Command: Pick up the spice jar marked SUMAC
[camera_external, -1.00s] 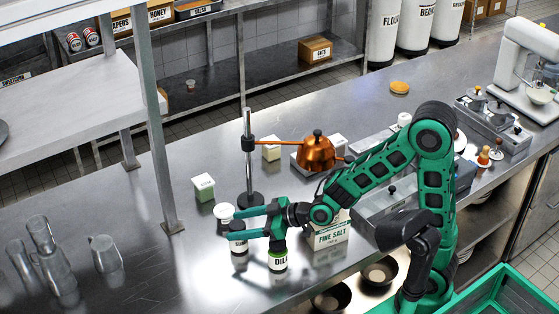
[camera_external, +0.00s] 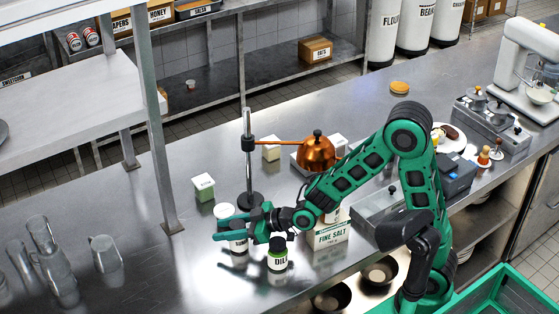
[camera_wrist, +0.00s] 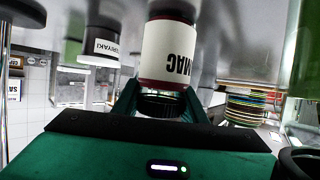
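The spice jar fills the upper middle of the wrist view, a white label (camera_wrist: 168,55) ending in "MAC", upside down, with a dark red band and a dark cap. My gripper (camera_external: 227,228) is level with the jar's top. Its two green fingers lie on either side of the cap, close against it, and look shut on the jar. In the external view the fingers hide the cap; the jar's white label (camera_external: 239,246) shows below them. The jar stands upright on the steel counter, with no clear gap under it.
The DILL jar (camera_external: 277,255) stands close by, to the right in front of my gripper. A white-lidded jar (camera_external: 224,210) is just behind. The stand (camera_external: 249,170) with the copper pot (camera_external: 317,152) and the FINE SALT box (camera_external: 331,234) are near. Glasses (camera_external: 105,254) stand left.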

